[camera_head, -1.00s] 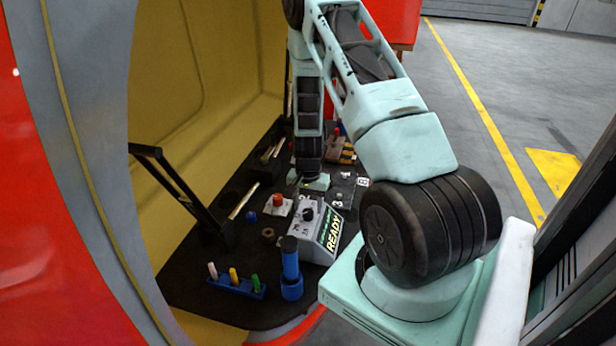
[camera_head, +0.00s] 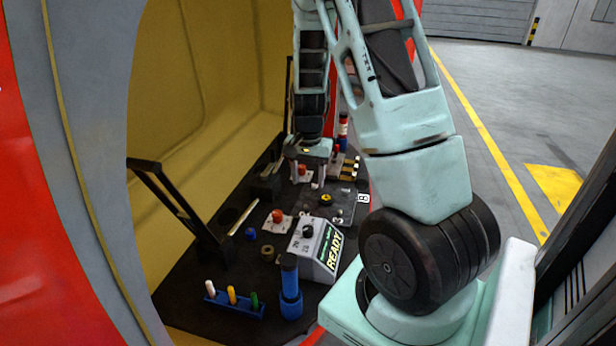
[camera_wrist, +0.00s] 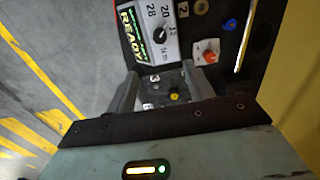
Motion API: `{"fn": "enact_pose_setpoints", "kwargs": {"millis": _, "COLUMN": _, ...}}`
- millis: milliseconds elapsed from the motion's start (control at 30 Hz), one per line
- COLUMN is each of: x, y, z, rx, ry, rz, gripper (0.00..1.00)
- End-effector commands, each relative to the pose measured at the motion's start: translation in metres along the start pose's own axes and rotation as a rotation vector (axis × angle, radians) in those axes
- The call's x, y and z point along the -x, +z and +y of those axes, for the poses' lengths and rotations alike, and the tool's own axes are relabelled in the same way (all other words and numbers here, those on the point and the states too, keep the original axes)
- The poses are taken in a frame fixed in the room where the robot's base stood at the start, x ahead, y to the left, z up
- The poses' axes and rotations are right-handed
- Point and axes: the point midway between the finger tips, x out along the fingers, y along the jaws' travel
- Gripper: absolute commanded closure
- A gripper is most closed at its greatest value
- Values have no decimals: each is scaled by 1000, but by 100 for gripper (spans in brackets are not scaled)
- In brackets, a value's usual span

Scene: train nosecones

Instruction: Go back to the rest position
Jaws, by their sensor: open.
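My gripper (camera_head: 307,174) hangs above the black table (camera_head: 190,296) at the end of my pale green arm, its fingers pointing down. In the wrist view my gripper (camera_wrist: 160,88) has its two grey fingers spread apart with nothing held between them. A dark plate with a yellow knob (camera_wrist: 174,96) shows beyond the gap between the fingers. In the head view this yellow knob (camera_head: 326,199) lies below and slightly right of the gripper.
A grey READY box (camera_head: 314,248) stands nearer, with a red button (camera_head: 277,216) to its left. A blue cylinder (camera_head: 290,278) and a blue rack of coloured pegs (camera_head: 233,301) stand in front. A black bar frame (camera_head: 178,198) rises at left. Open floor lies right.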

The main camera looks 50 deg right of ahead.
Motion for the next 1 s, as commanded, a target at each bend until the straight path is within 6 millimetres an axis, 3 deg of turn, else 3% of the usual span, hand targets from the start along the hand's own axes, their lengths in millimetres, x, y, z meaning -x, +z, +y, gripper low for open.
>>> {"fn": "enact_pose_setpoints", "kwargs": {"millis": 500, "x": 0, "y": 0, "z": 0, "rx": 0, "ry": 0, "rz": 0, "gripper": 48}}
{"fn": "enact_pose_setpoints", "kwargs": {"millis": 633, "x": 6, "y": 19, "z": -17, "rx": 70, "ry": -14, "rz": -8, "gripper": 48}}
{"fn": "enact_pose_setpoints", "kwargs": {"millis": 767, "x": 24, "y": 76, "z": -56, "rx": 274, "ry": -48, "rz": -31, "gripper": 48}}
{"fn": "enact_pose_setpoints", "kwargs": {"millis": 900, "x": 50, "y": 169, "z": -91, "rx": 599, "ry": -82, "rz": -58, "gripper": 48}}
{"fn": "enact_pose_setpoints", "kwargs": {"millis": 1000, "x": 68, "y": 240, "z": -98, "rx": 851, "ry": -98, "rz": -70, "gripper": 48}}
